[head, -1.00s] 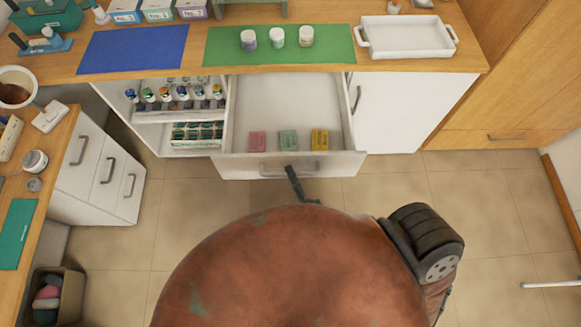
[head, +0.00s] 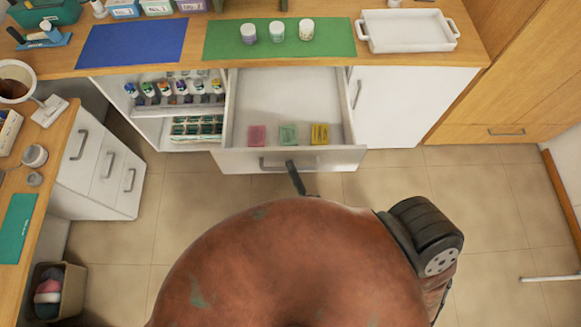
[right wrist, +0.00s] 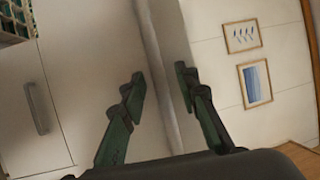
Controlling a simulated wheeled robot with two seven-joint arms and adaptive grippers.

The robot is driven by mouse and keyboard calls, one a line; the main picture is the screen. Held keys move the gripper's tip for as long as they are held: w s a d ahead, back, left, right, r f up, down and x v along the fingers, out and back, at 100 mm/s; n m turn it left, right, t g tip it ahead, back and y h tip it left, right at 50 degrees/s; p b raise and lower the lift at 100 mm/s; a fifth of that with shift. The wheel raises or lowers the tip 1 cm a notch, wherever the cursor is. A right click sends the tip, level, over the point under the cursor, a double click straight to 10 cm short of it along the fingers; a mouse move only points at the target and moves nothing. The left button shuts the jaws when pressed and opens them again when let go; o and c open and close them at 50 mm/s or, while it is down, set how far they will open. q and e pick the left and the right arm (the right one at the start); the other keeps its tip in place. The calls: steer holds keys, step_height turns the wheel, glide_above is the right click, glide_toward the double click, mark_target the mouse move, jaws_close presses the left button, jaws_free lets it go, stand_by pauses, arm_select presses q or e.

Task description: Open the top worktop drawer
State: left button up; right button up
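The top worktop drawer (head: 240,160) stands pulled out from under the wooden worktop in the head view, its inside showing. Its bar handle (head: 270,164) is on the front face. My right gripper (head: 291,168) is at that handle, seen from above as a thin dark finger, mostly hidden by my arm. In the right wrist view its two dark green fingers (right wrist: 162,84) stand apart, with a gap between the tips. My left gripper is out of view.
Pink, green and yellow boxes (head: 289,135) lie in the drawer. Open shelves with bottles (head: 175,92) are left of it, a closed white door (head: 410,105) right. Jars (head: 277,31) and a white tray (head: 410,30) stand on the worktop. Tiled floor in front is clear.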

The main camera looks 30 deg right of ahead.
steer(key=s+f, duration=0.2)
steer(key=s, duration=0.9)
steer(key=shift+a, duration=0.4)
steer(key=s+d+f+n+g+y, duration=0.2)
steer(key=f+n+g, duration=0.4)
steer(key=f, duration=1)
steer(key=s+d+f+n+g+y, duration=0.3)
steer(key=f+n, duration=0.5)
steer(key=f, duration=0.9)
steer(key=s+d+f+n+g+h, duration=0.2)
steer(key=s+d+f+g, duration=0.2)
steer(key=s+f, duration=0.3)
steer(key=s+d+f+n+g+h, duration=0.1)
steer(key=s+d+f+n+g, duration=0.2)
steer(key=s, duration=1.1)
step_height(320, 180, down, 6)
steer(key=d+g, duration=0.1)
steer(key=g, duration=0.2)
steer(key=shift+d+r+h, duration=0.2)
steer(key=shift+d+h, duration=0.1)
steer(key=shift+h, duration=0.1)
